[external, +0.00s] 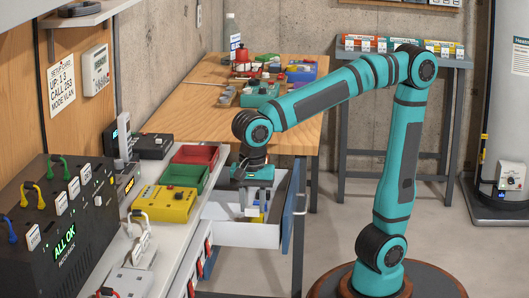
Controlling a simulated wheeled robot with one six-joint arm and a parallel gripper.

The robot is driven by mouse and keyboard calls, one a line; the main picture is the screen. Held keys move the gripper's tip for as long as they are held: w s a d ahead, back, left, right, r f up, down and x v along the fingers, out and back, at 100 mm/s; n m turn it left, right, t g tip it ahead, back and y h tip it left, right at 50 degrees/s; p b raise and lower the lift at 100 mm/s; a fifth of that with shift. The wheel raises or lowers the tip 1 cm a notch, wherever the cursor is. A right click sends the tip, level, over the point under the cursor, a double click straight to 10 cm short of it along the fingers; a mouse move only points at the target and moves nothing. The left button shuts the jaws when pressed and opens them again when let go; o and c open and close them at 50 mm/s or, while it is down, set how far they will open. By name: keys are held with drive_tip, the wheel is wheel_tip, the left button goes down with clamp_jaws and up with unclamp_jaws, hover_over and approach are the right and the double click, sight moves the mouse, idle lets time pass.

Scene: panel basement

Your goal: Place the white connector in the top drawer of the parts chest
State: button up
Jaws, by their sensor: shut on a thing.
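My gripper (251,204) points straight down over an open pale drawer (232,236) at the near end of the wooden bench. It is shut on a small pale thing (251,211), which looks like the white connector; its outline is partly hidden by the fingers. The fingertips are at or just inside the drawer's rim; I cannot tell whether the held thing touches the drawer floor. Small blue and yellow parts (259,218) show in the drawer beside the fingers. Whether this is the chest's top drawer is not clear from this view.
A blue panel (293,205) stands right of the drawer. Left of it, the shelf holds a green bin (187,178), a red bin (196,154) and a yellow box (165,203). A black panel box (70,230) stands at left. The wooden bench (180,110) behind carries several parts.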

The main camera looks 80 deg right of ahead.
sight(253, 206)
drive_tip(key=shift+f, duration=2.9)
drive_tip(key=shift+f, duration=0.1)
drive_tip(key=o, duration=1)
drive_tip(key=shift+c, duration=0.2)
wheel_tip(253, 206, up, 12)
drive_tip(key=shift+r, duration=0.15)
